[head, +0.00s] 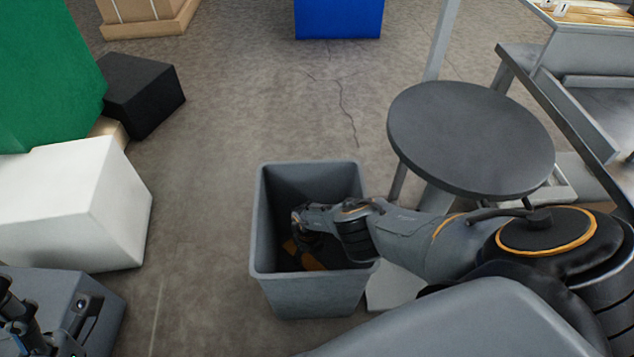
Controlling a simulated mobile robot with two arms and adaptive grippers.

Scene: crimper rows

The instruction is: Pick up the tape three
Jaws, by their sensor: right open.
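My right gripper (301,234) reaches down into a grey bin (262,230). It is open, with its dark fingers inside the bin opening. Orange-brown items (312,262) lie in the dark bottom of the bin, just below the fingers. The gripper and shadow partly hide them, and I cannot tell whether one is the tape. I also cannot tell whether the fingers touch them. Dark parts of my left arm (22,318) show in the bottom left corner, and the state of its gripper is unclear.
A round dark stool (470,138) stands right of the bin, near a grey workbench (580,110). A white box (75,205), a black box (145,95) and a green block (45,75) stand at the left. A blue box (338,18) is at the back. Floor between is clear.

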